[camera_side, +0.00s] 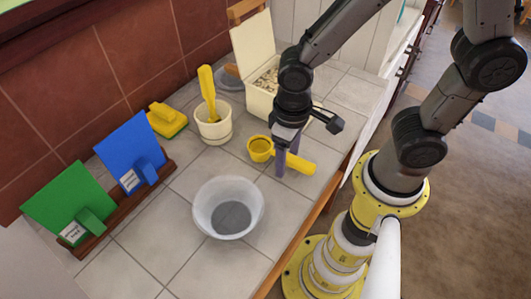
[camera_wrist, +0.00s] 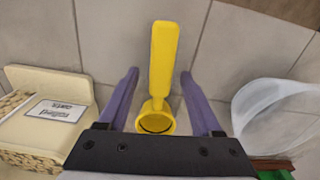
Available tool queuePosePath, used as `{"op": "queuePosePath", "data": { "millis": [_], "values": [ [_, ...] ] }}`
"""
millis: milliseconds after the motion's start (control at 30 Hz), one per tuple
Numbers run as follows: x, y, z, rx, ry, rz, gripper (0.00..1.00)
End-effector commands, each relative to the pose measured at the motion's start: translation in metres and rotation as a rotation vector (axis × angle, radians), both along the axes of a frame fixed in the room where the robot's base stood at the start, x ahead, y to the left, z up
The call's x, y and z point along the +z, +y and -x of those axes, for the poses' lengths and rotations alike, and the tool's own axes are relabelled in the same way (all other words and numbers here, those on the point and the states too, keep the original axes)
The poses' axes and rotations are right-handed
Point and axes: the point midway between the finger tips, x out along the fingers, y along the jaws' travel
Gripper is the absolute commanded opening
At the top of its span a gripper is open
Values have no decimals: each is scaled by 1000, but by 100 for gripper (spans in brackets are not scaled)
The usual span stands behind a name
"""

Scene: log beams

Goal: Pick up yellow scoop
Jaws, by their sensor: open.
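The yellow scoop (camera_side: 262,149) lies on the tiled counter, with its round cup to the left and its handle to the right in the side view. In the wrist view the scoop (camera_wrist: 160,75) has its handle pointing up the picture and its cup toward my gripper. My gripper (camera_side: 286,168) points down at the scoop, with a purple finger on each side of it. In the wrist view my gripper (camera_wrist: 160,78) is open, with the scoop between the fingers and visible gaps on both sides. Whether the fingertips touch the counter cannot be told.
A translucent bowl (camera_side: 229,207) stands in front of the scoop. A white cup (camera_side: 214,130) with a yellow utensil and a cream box (camera_side: 259,98) with an open lid stand behind. A yellow sponge brush (camera_side: 167,119) and blue (camera_side: 130,152) and green boards (camera_side: 68,202) line the left.

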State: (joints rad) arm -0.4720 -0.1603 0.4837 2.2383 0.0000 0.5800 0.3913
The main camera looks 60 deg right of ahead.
Motion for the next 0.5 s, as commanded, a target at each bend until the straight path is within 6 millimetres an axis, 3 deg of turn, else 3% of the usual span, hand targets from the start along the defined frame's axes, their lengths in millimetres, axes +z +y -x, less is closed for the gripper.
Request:
{"op": "queuePosePath", "data": {
  "millis": [133,500],
  "values": [
    [0,0,0,0,0,0,66],
    [0,0,0,0,-1,0,0]
  ]
}}
